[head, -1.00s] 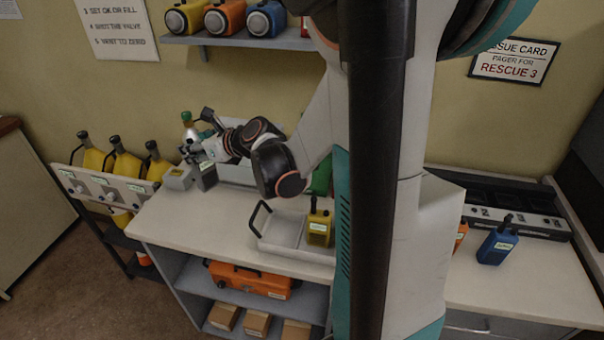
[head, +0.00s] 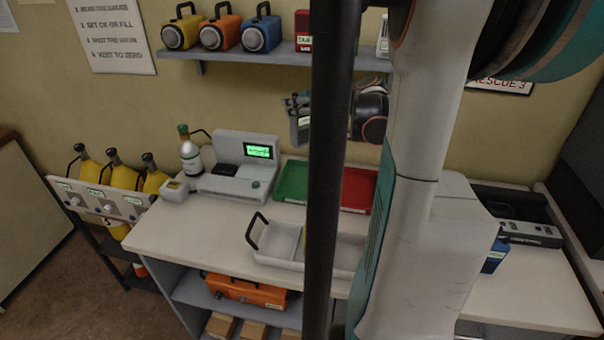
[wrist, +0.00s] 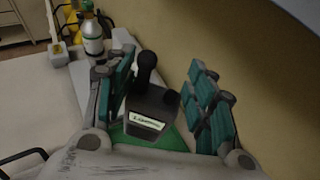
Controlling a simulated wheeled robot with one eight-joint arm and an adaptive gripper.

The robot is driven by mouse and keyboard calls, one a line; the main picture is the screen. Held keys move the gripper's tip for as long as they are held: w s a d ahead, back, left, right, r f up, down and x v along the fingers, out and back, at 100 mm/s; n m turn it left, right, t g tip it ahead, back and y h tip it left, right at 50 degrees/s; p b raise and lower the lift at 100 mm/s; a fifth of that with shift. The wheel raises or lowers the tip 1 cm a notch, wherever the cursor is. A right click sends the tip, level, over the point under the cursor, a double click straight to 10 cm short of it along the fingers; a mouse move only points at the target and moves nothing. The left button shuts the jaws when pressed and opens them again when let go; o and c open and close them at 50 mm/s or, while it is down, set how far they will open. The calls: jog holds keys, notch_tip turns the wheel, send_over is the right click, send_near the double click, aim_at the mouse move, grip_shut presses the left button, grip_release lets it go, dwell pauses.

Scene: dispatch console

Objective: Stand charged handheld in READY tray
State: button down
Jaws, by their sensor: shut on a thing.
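My gripper (head: 298,112) is shut on a dark grey handheld (head: 303,130) and holds it up in the air above the back of the counter. In the wrist view the handheld (wrist: 151,105) is upright between the fingers (wrist: 165,88), with its stubby antenna and a pale green label showing. A green tray (head: 291,181) lies on the counter below, beside a red tray (head: 357,189). Part of the green tray (wrist: 170,138) shows beneath the handheld in the wrist view. I cannot read the tray labels.
A tester with a lit green screen (head: 258,151) and a grey bottle (head: 190,157) stand left of the trays. A white divided tray (head: 275,245) is in front. A shelf (head: 225,50) with lamps overhangs the back. A blue handheld (head: 494,257) is at right. My column hides part of the counter.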

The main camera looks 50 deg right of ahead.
notch_tip(320, 180, down, 19)
jog(key=b, duration=0.6)
jog(key=shift+r, duration=0.2)
jog(key=shift+f, duration=0.1)
jog(key=c, duration=0.7)
grip_release()
jog(key=p+v, duration=0.3)
jog(key=v, duration=0.9)
